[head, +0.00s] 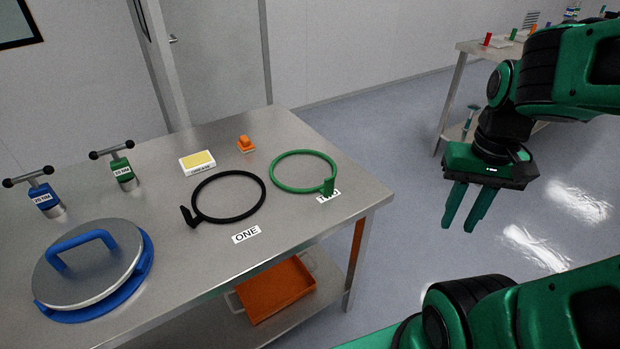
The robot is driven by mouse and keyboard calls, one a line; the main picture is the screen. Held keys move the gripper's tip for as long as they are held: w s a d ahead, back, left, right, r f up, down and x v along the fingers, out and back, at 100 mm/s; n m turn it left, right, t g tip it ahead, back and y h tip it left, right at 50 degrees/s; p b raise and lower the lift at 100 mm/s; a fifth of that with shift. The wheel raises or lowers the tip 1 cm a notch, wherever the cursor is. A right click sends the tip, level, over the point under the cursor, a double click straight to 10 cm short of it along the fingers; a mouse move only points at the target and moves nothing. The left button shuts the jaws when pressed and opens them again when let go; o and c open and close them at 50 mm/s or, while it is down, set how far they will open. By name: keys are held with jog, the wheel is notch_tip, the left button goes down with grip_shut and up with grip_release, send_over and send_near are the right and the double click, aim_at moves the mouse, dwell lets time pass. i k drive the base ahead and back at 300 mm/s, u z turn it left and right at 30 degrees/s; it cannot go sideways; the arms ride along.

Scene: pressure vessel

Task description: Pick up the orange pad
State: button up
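The orange pad (246,144) is a small orange block with a raised grip on top. It sits near the back edge of the steel table (330,228) in the head view, right of a white box with a yellow top. My gripper (465,208) hangs in the air at the right, beyond the table's right edge and well away from the pad. Its two green fingers point down and stand apart with nothing between them.
The table also holds a green ring (302,153), a black ring (255,213), the white box (197,163), two T-handled tools (122,170) and a lidded round vessel (90,265). An orange tray (275,290) lies on the lower shelf. Another table (480,47) stands behind my arm.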

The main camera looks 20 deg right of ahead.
aim_at(245, 145)
jog(key=u, duration=0.15)
jog(key=k, duration=0.35)
jog(key=z, duration=0.35)
jog(key=i, duration=1.2)
jog(key=u, duration=0.7)
